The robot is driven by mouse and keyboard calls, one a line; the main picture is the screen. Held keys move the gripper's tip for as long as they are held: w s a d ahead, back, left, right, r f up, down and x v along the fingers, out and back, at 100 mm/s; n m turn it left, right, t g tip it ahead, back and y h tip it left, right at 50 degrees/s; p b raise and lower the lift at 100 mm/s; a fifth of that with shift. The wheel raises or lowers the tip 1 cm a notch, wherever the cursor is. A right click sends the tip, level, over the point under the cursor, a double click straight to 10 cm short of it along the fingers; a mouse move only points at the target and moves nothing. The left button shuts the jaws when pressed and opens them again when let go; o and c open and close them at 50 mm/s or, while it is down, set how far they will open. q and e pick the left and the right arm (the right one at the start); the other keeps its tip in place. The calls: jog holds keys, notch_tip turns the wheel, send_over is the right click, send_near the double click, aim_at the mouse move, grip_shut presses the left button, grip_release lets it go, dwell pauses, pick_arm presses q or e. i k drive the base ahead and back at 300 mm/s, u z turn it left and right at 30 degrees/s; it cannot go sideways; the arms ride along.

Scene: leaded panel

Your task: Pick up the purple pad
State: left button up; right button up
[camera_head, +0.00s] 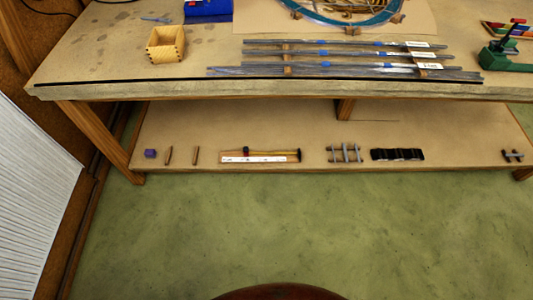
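A small purple pad (151,154) lies at the left end of the lower shelf (280,128), close to its front edge. It looks like a small block, and nothing touches it. A wooden table leg stands just to its left. Neither of my grippers shows in the head view.
Two thin brown pieces (168,155), a board with a hammer-like tool (260,156), grey racks (345,153) and black pieces (397,154) line the shelf. The tabletop above holds metal strips (340,58) and a wooden box (165,45). The green floor (270,225) in front is clear.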

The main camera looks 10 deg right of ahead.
aim_at(149, 153)
jog(key=u, duration=0.75)
jog(key=i, duration=1.25)
jog(key=z, duration=0.95)
